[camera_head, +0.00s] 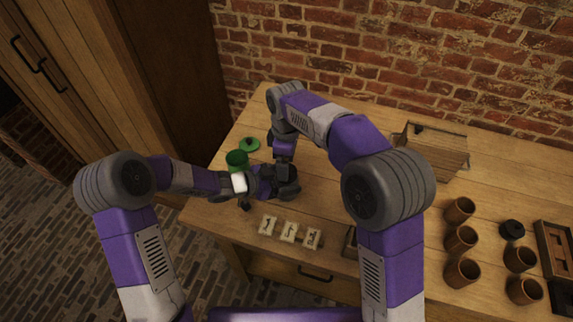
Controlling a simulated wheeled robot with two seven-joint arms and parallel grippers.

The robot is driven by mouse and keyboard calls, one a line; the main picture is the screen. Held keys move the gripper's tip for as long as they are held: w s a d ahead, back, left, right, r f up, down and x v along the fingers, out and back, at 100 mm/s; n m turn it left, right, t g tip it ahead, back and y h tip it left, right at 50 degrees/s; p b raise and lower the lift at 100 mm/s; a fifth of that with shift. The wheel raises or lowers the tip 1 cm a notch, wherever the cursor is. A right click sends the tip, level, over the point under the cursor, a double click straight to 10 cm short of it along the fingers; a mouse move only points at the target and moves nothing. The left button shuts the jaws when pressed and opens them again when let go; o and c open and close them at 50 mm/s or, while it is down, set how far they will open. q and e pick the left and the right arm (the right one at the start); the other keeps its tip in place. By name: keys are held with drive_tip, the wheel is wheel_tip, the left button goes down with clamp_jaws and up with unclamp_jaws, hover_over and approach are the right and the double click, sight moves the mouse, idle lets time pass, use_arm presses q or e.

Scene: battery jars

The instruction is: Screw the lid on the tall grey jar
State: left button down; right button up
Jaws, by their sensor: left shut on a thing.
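My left gripper (268,186) is low over the left part of the table. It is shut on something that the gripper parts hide. My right gripper (286,182) points down from above at the same spot, with the two crowded together. Its fingers are too dark and overlapped to tell open from shut. I cannot make out the tall grey jar or its lid clearly; they may be hidden among the grippers. A small dark piece (245,206) shows just below the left wrist; I cannot tell what it is.
A green jar (236,160) and a green lid (249,144) are just behind the grippers. Number cards (288,232) lie near the front edge. Several brown cups (461,239), a dark round thing (512,229) and a wooden tray (548,236) are at right. A wooden crate (442,146) stands behind.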

drive_tip(key=shift+r, duration=0.4)
drive_tip(key=shift+c, duration=1.3)
drive_tip(key=n, duration=0.1)
drive_tip(key=s+a+f+n, duration=0.1)
drive_tip(key=n, duration=0.1)
drive_tip(key=shift+f+g, duration=0.2)
drive_tip(key=shift+g, duration=0.2)
drive_tip(key=shift+s+a+n, duration=0.2)
drive_tip(key=shift+a+n, duration=0.05)
drive_tip(key=shift+n, duration=0.45)
drive_tip(key=shift+s+a+r+n+h, duration=0.1)
drive_tip(key=shift+n+h, duration=0.05)
drive_tip(key=shift+n, duration=0.45)
drive_tip(key=shift+s+a+n+h, duration=0.1)
drive_tip(key=shift+n+h, duration=0.05)
drive_tip(key=shift+n, duration=0.45)
drive_tip(key=shift+w+d+r+n, duration=0.15)
drive_tip(key=shift+r+n, duration=0.35)
drive_tip(key=shift+n, duration=0.6)
drive_tip(key=shift+w+d+r+n+t, duration=0.15)
drive_tip(key=shift+w+d+r+n, duration=0.1)
drive_tip(key=shift+r+n, duration=0.35)
drive_tip(key=shift+w+d+r+n+t, duration=0.1)
drive_tip(key=shift+w+d+r+n, duration=0.2)
drive_tip(key=shift+r+n, duration=0.3)
drive_tip(key=shift+w+d+r+n+t, duration=0.15)
drive_tip(key=shift+w+d+r+n, duration=0.1)
drive_tip(key=shift+r+n, duration=0.35)
